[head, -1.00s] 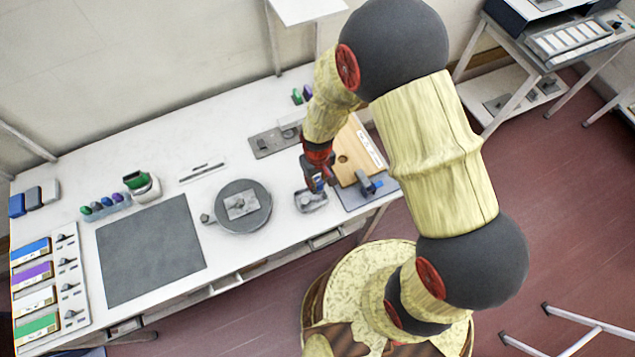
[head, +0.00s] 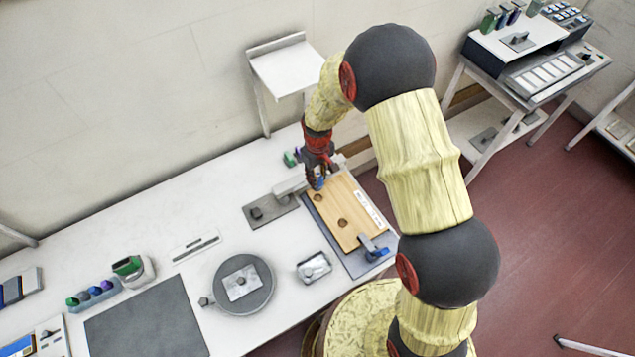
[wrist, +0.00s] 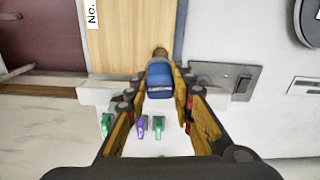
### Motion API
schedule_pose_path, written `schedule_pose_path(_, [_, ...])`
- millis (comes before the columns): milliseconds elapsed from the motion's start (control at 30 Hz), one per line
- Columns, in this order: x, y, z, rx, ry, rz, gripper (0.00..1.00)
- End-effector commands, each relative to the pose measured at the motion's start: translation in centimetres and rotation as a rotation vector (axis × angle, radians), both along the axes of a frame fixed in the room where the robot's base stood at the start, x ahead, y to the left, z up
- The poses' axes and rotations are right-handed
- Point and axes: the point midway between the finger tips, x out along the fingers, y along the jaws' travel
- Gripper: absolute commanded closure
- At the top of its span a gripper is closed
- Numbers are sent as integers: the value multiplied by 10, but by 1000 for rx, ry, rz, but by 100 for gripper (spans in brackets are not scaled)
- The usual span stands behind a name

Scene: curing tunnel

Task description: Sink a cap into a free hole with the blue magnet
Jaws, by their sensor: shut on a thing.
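My gripper (head: 317,184) is shut on the blue magnet (wrist: 160,82), which shows between the fingers in the wrist view. The gripper is over the far left end of the wooden board (head: 352,202). The board also shows in the wrist view (wrist: 130,40). One dark round hole (head: 342,223) is plain near the board's middle. A brown round spot (wrist: 160,53) shows just past the magnet in the wrist view; I cannot tell whether it is a hole or a cap. The magnet's underside is hidden. A small metal tray (head: 313,267) stands left of the board.
A clamp with a blue part (head: 374,249) sits at the board's near end. A grey plate (head: 268,211) lies left of the board, and a round grey turntable (head: 262,296) stands nearer. Small green and purple items (head: 291,158) stand behind my gripper. White table is bare between these.

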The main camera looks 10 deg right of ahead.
Motion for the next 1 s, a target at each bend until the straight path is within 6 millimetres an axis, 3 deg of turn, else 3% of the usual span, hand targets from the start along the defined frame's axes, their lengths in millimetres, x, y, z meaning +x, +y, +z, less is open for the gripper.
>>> schedule_pose_path(267, [0,0,-10,0,0,0,100])
schedule_pose_path(800, [0,0,-56,0,0,-1,100])
schedule_pose_path(1000, [0,0,-64,0,-2,-1,100])
